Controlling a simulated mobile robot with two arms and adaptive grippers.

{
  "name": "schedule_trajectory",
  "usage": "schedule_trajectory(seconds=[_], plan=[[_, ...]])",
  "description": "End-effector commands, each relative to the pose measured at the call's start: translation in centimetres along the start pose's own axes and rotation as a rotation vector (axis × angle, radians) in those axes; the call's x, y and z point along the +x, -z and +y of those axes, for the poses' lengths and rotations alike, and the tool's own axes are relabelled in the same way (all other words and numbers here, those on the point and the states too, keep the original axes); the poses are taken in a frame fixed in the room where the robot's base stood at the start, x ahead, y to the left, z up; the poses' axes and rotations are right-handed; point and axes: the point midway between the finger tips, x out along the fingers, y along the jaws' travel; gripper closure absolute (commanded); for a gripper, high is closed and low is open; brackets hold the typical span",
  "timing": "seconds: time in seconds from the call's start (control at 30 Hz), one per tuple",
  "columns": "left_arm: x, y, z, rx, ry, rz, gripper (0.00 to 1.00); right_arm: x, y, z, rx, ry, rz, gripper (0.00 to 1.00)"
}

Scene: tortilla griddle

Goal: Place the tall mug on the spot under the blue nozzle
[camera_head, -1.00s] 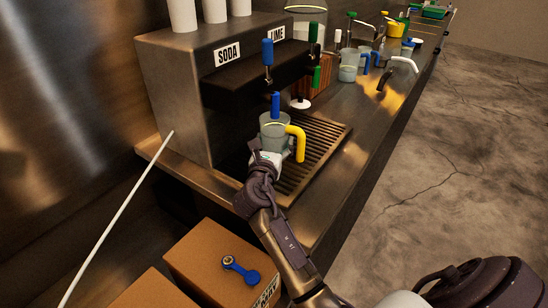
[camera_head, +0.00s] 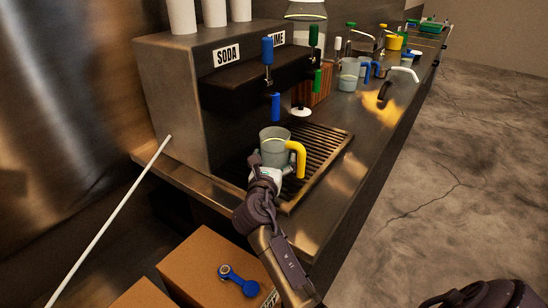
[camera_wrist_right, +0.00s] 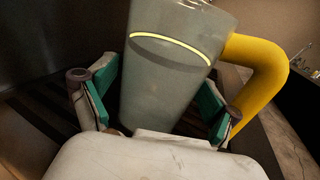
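The tall mug (camera_head: 274,150), grey-green and see-through with a yellow handle, stands upright over the front part of the slatted drip tray (camera_head: 330,143). My right gripper (camera_head: 265,172) is shut on it from the near side. In the right wrist view, green finger pads (camera_wrist_right: 160,85) lie along both sides of the mug (camera_wrist_right: 165,75). The blue nozzle (camera_head: 276,106) hangs just above the mug's rim in the head view, apart from it. The mug's base is hidden by my gripper, so contact with the tray cannot be told. My left gripper is not in view.
The dispenser (camera_head: 175,90) labelled SODA stands behind, with a blue tap handle (camera_head: 267,50) and a green nozzle (camera_head: 317,80) to the right. Another mug (camera_head: 349,75) and bottles stand farther along the counter. Cardboard boxes (camera_head: 200,262) sit below the counter's front edge.

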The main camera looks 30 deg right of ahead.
Motion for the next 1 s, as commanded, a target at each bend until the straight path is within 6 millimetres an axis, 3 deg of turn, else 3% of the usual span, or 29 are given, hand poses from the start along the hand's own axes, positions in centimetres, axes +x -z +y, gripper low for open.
schedule_trajectory(seconds=[0.43,1.0], plan=[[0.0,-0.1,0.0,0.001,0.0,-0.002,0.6,0.0,-0.6,0.0,0.002,0.0,-0.002,0.0],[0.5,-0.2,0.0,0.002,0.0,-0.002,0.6,-10.6,-0.3,0.0,0.001,-0.001,0.001,0.0]])
